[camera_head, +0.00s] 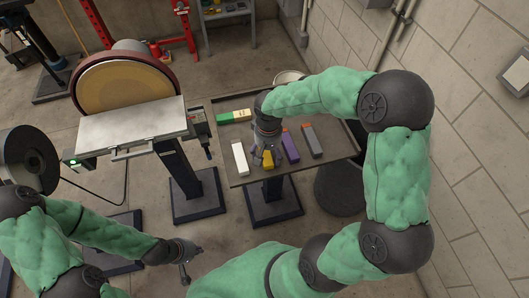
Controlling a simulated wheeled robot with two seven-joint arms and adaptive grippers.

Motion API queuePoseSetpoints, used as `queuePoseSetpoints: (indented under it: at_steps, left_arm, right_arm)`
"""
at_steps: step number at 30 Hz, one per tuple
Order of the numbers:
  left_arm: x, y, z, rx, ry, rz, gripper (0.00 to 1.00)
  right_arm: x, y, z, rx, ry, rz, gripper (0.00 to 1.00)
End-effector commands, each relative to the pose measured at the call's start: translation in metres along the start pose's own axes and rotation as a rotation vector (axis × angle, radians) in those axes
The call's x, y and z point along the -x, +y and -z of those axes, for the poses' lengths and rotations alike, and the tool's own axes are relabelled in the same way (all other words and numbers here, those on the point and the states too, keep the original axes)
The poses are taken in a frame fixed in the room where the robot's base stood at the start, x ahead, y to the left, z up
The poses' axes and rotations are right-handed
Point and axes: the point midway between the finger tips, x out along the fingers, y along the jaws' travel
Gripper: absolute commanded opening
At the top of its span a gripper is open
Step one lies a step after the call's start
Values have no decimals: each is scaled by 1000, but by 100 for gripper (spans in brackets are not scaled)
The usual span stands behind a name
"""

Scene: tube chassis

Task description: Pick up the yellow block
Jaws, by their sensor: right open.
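The yellow block (268,166) lies on the tray-like table (240,106), partly hidden under my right gripper (263,157). My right gripper points down over the yellow block with its fingers spread; I cannot tell whether they touch it. My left gripper (185,272) hangs low at the bottom, away from the table, and its jaw state is too small to tell.
A white block (239,158) lies left of the yellow one. A purple block (290,147) and a grey block (312,141) lie to its right. A green block (233,117) lies behind. A disc sander (125,90) stands left, and a block wall (470,130) closes the right.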

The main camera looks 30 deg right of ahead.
Motion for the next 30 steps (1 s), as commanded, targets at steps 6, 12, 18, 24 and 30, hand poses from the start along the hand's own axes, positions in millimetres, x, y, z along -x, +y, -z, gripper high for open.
queuePoseSetpoints:
  at_steps: [6, 12, 18, 24, 30]
  left_arm:
    - [0, 0, 0, 0, 0, 0, 0]
    - [0, 0, 0, 0, 0, 0, 0]
    - [0, 0, 0, 0, 0, 0, 0]
    - [2, 1, 0, 0, 0, 0, 0]
    - [10, 3, 0, 0, 0, 0, 0]
  right_arm:
    - [0, 0, 0, -1, 2, 0, 74]
    - [0, 0, 0, -1, 2, 0, 17]
    - [1, 0, 1, -1, 3, 1, 15]
    - [3, 0, 1, -1, 3, 1, 15]
    - [20, 0, 2, -1, 6, 1, 15]
